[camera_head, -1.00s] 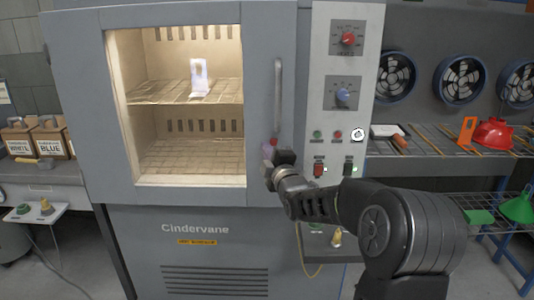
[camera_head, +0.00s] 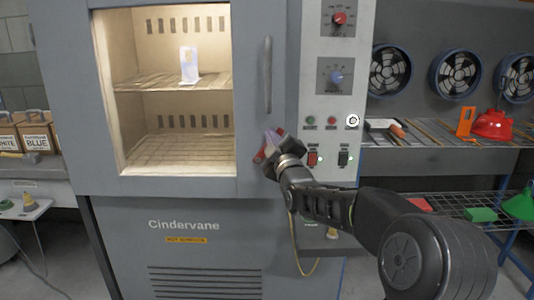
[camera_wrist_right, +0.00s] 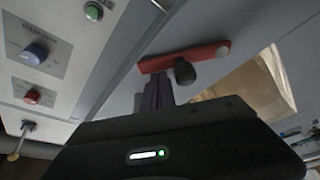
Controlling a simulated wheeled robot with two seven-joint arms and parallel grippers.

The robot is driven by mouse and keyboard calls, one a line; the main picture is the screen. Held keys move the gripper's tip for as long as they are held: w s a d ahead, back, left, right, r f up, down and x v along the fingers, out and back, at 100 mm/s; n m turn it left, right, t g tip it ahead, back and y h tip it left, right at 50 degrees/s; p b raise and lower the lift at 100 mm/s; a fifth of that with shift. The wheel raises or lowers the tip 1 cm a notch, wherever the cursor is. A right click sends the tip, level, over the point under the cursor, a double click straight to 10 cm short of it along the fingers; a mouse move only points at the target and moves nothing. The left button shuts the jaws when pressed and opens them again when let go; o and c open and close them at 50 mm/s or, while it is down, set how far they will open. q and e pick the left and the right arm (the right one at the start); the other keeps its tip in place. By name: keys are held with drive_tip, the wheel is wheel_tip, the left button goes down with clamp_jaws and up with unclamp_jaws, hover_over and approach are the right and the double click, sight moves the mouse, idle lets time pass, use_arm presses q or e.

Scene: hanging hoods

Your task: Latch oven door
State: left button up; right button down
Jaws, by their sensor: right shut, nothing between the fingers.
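The grey oven (camera_head: 210,215) has a door (camera_head: 160,184) with a large window and a vertical handle (camera_head: 267,75); the door looks closed or nearly so. A red latch lever (camera_head: 261,154) is beside the door's lower right edge, partly hidden by my right gripper (camera_head: 272,140). In the right wrist view the red lever (camera_wrist_right: 205,55) shows with a black knob (camera_wrist_right: 184,71). My right gripper's shut fingers (camera_wrist_right: 158,92) are empty and close to the lever; I cannot tell whether they touch. My left gripper is out of view.
The control panel (camera_head: 334,110) with knobs and buttons is right of the handle. A rack shelf (camera_head: 440,137) with an orange bracket (camera_head: 466,121) and red funnel (camera_head: 494,124) is further right. Boxes (camera_head: 37,131) stand at the left. A pale item (camera_head: 189,65) is inside the oven.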

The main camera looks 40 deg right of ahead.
sight(284, 131)
use_arm(q)
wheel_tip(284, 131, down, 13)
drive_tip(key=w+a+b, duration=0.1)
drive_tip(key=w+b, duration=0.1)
drive_tip(key=b, duration=0.9)
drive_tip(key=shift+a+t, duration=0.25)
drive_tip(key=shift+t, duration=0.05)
use_arm(e)
drive_tip(key=s+d+f+m+h, duration=0.2)
drive_tip(key=d+f+m+h, duration=0.1)
drive_tip(key=m, duration=0.7)
drive_tip(key=shift+s+d+f+g+h, duration=0.15)
drive_tip(key=shift+s+f+g+h, duration=0.2)
drive_tip(key=shift+f+h, duration=0.35)
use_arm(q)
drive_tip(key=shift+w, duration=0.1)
use_arm(e)
drive_tip(key=shift+w, duration=0.1)
